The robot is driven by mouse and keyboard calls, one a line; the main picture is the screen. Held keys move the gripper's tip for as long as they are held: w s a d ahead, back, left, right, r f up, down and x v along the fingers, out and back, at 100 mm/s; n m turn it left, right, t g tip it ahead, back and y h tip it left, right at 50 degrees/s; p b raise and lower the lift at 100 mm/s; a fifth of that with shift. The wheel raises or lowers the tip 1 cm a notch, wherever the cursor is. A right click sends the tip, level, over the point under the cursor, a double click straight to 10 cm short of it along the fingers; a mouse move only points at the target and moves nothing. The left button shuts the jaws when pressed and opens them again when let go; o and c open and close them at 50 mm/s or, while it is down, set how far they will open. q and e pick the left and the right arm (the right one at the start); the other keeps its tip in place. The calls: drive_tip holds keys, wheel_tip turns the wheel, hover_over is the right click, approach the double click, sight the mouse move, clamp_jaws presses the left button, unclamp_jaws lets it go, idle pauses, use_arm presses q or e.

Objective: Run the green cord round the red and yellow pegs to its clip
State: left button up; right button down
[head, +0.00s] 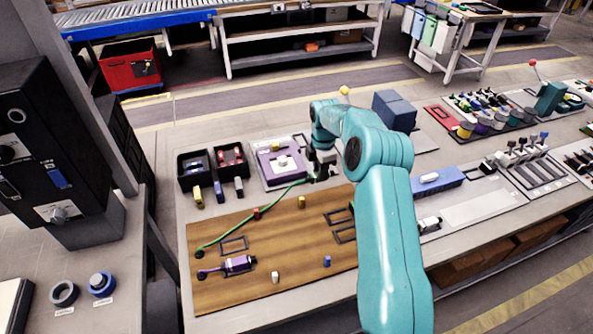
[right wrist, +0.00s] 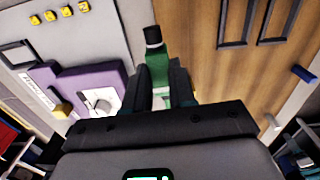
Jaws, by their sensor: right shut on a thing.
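The green cord (head: 228,233) starts at the left edge of the wooden board in the head view. It runs up and right past the red peg (head: 256,213), then on to my right gripper (head: 319,174). The yellow peg (head: 301,202) stands below and right of that last stretch, apart from the cord. My right gripper, also in the right wrist view (right wrist: 160,78), is shut on a green piece with a black tip (right wrist: 154,50) at the cord's end. It is by the board's far edge. I cannot make out the green cord's clip. My left gripper is not in view.
My right arm hides the board's right part.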

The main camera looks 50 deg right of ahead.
drive_tip(key=shift+s+d+f, duration=0.15)
drive_tip(key=shift+s+d, duration=0.45)
drive_tip(key=shift+s, duration=0.2)
drive_tip(key=shift+s+f+b, duration=0.1)
drive_tip(key=shift+s+b, duration=0.1)
drive_tip(key=shift+b, duration=0.1)
drive_tip(key=s+b, duration=0.1)
drive_tip(key=s+a+b, duration=0.1)
drive_tip(key=s, duration=0.1)
drive_tip(key=s+a+b, duration=0.1)
drive_tip(key=s+b, duration=0.1)
drive_tip(key=shift+a, duration=0.2)
drive_tip(key=shift+s+a+b, duration=0.3)
drive_tip(key=shift+s+b, duration=0.05)
drive_tip(key=shift+s, duration=0.35)
drive_tip(key=shift+s+a+b, duration=0.35)
drive_tip(key=shift+s+b, duration=0.05)
drive_tip(key=shift+s, duration=0.25)
drive_tip(key=shift+s+a+b, duration=0.3)
drive_tip(key=shift+s+b, duration=0.05)
drive_tip(key=shift+s, duration=0.35)
drive_tip(key=shift+w+a, duration=0.1)
drive_tip(key=shift+a, duration=0.05)
drive_tip(key=shift+f+b, duration=1.2)
drive_tip(key=shift+f, duration=0.6)
drive_tip(key=shift+f+b, duration=0.4)
drive_tip(key=shift+f, duration=0.25)
